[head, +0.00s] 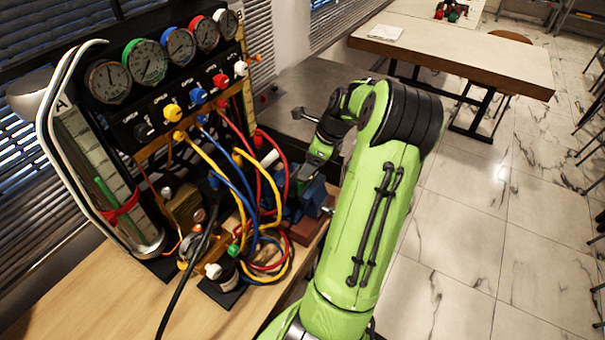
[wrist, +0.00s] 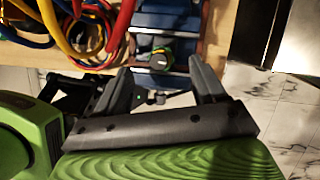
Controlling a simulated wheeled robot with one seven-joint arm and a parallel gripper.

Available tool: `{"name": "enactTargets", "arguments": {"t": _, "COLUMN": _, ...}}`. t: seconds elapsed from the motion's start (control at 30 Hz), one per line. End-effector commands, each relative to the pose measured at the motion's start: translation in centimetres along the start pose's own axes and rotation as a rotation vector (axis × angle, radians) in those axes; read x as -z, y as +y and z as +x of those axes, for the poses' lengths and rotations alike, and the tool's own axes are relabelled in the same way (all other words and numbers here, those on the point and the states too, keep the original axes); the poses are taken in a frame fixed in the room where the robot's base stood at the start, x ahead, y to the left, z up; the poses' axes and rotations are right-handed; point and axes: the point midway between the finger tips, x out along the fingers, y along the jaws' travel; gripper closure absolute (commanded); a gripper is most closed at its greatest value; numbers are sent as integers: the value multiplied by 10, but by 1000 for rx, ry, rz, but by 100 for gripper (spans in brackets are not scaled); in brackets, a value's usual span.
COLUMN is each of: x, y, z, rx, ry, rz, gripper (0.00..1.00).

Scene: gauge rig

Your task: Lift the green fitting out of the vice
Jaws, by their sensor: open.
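The green fitting (wrist: 160,59) shows in the wrist view as a dark round piece with a green edge, sitting between the jaws of the blue vice (wrist: 168,20). My gripper (wrist: 160,70) is open, its two dark fingers spread to the left and right of the fitting, with a gap on each side. The fitting appears just beyond the fingertips; the exact depth is hard to tell. In the head view, the vice (head: 313,199) stands at the right of the bench, and my gripper (head: 306,173) is just above it. The fitting cannot be made out there.
Yellow, blue and red hoses (head: 250,200) hang left of the vice, close to my gripper. The gauge panel (head: 165,90) stands behind them. A small bottle (head: 226,272) is near the bench front. Open floor (head: 470,230) lies to the right.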

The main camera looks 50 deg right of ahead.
Motion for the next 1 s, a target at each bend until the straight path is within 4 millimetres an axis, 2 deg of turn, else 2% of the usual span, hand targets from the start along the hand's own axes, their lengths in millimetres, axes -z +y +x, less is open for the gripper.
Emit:
{"name": "enactTargets", "arguments": {"t": 0.03, "x": 0, "y": 1, "z": 14, "rx": -4, "ry": -1, "rz": -1, "gripper": 30}}
{"name": "enactTargets", "arguments": {"t": 0.2, "x": 0, "y": 0, "z": 42, "rx": -2, "ry": 0, "rz": -1, "gripper": 30}}
{"name": "enactTargets", "arguments": {"t": 0.33, "x": 0, "y": 0, "z": 52, "rx": 0, "ry": 0, "rz": -1, "gripper": 30}}
{"name": "enactTargets", "arguments": {"t": 0.57, "x": 0, "y": 0, "z": 52, "rx": 1, "ry": 1, "rz": -1, "gripper": 30}}
{"name": "enactTargets", "arguments": {"t": 0.67, "x": 0, "y": 0, "z": 52, "rx": 1, "ry": 1, "rz": -1, "gripper": 42}}
{"name": "enactTargets", "arguments": {"t": 1.0, "x": 0, "y": 0, "z": 52, "rx": 1, "ry": 0, "rz": -1, "gripper": 94}}
